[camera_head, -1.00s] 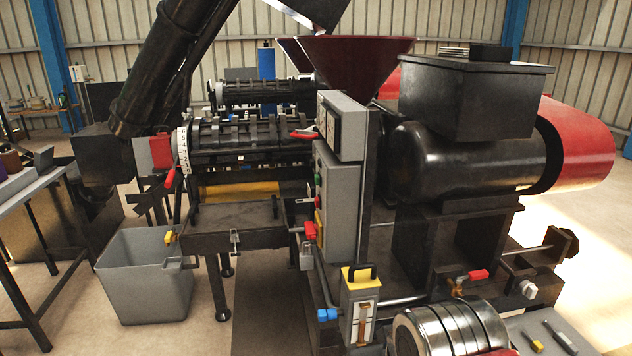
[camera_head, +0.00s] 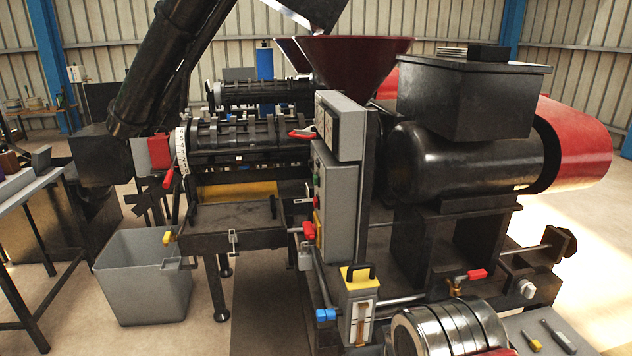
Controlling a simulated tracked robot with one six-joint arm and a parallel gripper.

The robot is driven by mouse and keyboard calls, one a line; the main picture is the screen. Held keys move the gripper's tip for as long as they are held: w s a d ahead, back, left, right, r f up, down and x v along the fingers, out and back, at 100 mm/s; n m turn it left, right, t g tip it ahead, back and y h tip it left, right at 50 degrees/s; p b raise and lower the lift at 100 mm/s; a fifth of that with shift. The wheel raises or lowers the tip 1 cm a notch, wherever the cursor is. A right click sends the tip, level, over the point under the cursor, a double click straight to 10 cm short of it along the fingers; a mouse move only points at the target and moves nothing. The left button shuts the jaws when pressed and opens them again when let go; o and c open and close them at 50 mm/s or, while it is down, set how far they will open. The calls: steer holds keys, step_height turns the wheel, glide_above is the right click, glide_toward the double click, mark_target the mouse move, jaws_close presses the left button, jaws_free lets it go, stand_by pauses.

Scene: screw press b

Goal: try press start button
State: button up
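The grey control box (camera_head: 336,215) stands upright at the middle of the press, below a smaller grey box with gauges (camera_head: 341,127). On its narrow left face sit a small green button (camera_head: 316,179) and a small red one (camera_head: 316,201) below it. They are seen at a steep angle, so their labels cannot be read. I cannot tell from the picture which is marked start. My gripper does not show clearly in this view. Nothing is seen touching the buttons.
A red-handled lever (camera_head: 302,134) sticks out left of the gauge box. A red valve handle (camera_head: 309,232) is below the buttons. A grey bin (camera_head: 143,275) stands on the floor at left. A dark red hopper (camera_head: 354,60) rises above. The black motor (camera_head: 466,160) is at right.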

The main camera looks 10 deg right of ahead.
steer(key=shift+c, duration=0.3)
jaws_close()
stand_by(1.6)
